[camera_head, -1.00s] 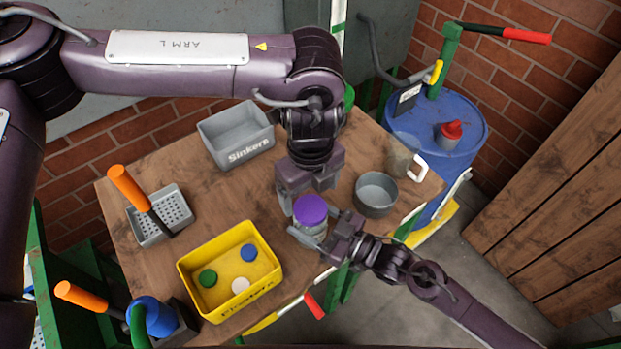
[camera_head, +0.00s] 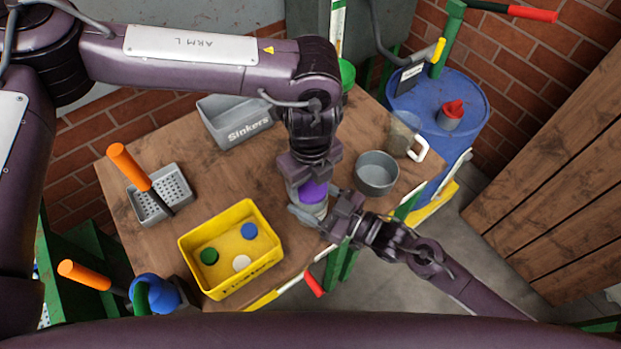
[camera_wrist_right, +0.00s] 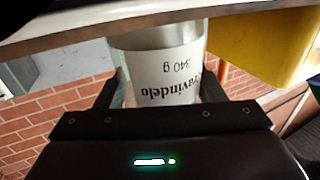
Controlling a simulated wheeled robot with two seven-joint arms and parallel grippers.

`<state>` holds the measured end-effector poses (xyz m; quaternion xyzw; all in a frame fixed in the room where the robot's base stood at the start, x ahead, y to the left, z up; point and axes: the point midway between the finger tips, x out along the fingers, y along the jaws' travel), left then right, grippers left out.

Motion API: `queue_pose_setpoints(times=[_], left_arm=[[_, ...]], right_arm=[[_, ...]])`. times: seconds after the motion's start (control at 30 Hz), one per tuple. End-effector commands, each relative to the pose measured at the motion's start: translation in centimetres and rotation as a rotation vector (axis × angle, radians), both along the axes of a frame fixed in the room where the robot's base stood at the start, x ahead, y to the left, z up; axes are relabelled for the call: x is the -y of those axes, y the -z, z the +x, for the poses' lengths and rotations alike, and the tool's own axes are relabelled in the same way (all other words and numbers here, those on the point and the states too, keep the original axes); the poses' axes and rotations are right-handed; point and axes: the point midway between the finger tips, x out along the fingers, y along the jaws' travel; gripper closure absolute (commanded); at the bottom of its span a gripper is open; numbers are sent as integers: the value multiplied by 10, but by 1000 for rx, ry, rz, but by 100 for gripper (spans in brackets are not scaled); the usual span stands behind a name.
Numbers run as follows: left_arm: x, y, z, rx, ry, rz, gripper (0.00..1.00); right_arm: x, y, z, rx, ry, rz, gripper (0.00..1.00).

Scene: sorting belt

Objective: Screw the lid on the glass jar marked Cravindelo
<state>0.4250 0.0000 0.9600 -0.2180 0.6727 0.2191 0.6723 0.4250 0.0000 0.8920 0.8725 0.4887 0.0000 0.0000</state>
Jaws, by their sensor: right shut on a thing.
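The glass jar (camera_head: 317,209) stands near the table's front right edge. In the right wrist view the jar (camera_wrist_right: 168,72) shows a white label reading Cravindelo, 340 g, upside down. My right gripper (camera_head: 318,207) is shut on the jar from the right; its fingers flank the glass in the wrist view. A purple lid (camera_head: 314,191) sits at the jar's top, partly hidden by my left gripper. Whether it is threaded on cannot be seen. My left gripper (camera_head: 311,184) points down over the lid from above; its finger gap is hard to see.
A yellow Floaters box (camera_head: 188,258) holds a green, a blue and a white disc. A grey Sinkers box (camera_head: 233,127) stands at the back. A round grey bowl (camera_head: 376,173) and a clear mug (camera_head: 405,136) stand right of the jar. A perforated grey tray (camera_head: 160,196) is at left.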

Motion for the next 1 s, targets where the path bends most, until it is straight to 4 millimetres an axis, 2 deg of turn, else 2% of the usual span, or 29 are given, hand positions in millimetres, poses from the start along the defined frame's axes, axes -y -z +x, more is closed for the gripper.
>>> queue_pose_setpoints(times=[0.1,0.43,0.47,0.63,0.87,1.0], left_arm=[[0,0,0,1,0,-1,67],[0,0,0,1,0,-2,68],[0,0,0,1,0,-2,37],[0,0,0,1,0,-1,16],[0,0,0,1,0,-1,16],[1,-7,1,2,0,-2,16]], right_arm=[[0,0,0,0,0,0,100],[0,0,0,0,0,0,100],[0,0,0,0,0,0,100],[0,0,0,0,0,0,100],[0,0,0,0,0,0,100],[0,0,0,0,-1,0,100]])
